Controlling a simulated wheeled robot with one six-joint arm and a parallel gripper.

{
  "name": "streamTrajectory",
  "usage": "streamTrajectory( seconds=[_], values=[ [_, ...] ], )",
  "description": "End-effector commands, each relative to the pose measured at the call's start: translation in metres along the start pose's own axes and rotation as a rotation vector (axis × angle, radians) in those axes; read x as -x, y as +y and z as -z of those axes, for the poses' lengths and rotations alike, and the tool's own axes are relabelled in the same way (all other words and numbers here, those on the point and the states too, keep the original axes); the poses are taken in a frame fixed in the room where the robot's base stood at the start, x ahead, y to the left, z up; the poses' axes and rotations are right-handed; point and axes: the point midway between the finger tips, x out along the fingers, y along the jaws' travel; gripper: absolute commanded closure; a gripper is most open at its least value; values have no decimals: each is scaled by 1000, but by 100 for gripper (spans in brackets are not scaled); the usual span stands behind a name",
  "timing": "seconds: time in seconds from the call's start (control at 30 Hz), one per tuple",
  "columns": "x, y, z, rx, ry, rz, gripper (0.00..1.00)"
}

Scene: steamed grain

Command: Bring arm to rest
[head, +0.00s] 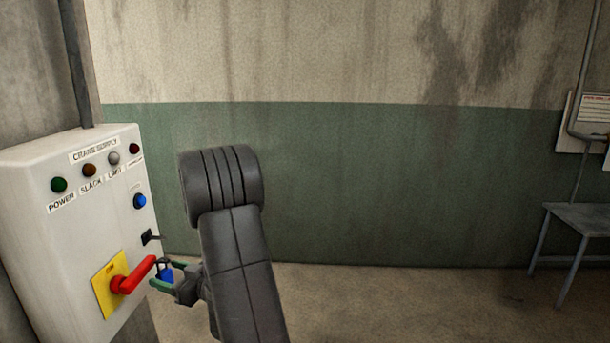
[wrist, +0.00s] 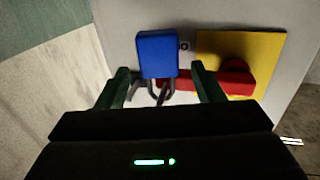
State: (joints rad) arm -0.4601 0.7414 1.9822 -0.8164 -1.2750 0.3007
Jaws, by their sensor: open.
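My gripper (head: 162,275) is in front of the lower part of a white control box at the left of the head view. In the wrist view my gripper (wrist: 164,88) is open, its two green fingers on either side of a blue padlock (wrist: 157,55). The padlock also shows in the head view (head: 166,273); its shackle points toward my gripper in the wrist view. Whether the fingers touch it I cannot tell. Behind it a red handle (head: 133,277) sits on a yellow plate (head: 103,290). My dark arm stands in the middle of the head view.
A metal bench (head: 582,218) stands at the far right, below a notice (head: 595,108). The floor between looks clear, before a green and beige wall (head: 400,180).

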Motion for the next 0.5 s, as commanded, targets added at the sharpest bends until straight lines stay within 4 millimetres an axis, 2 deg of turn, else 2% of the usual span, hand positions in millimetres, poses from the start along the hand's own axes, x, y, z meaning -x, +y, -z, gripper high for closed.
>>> streamTrajectory(
  seconds=[0.43, 0.5],
  values=[
    [2, 0, -4, 0, 1, 0, 39],
    [13, 1, -4, -1, -1, -4, 39]
  ],
)
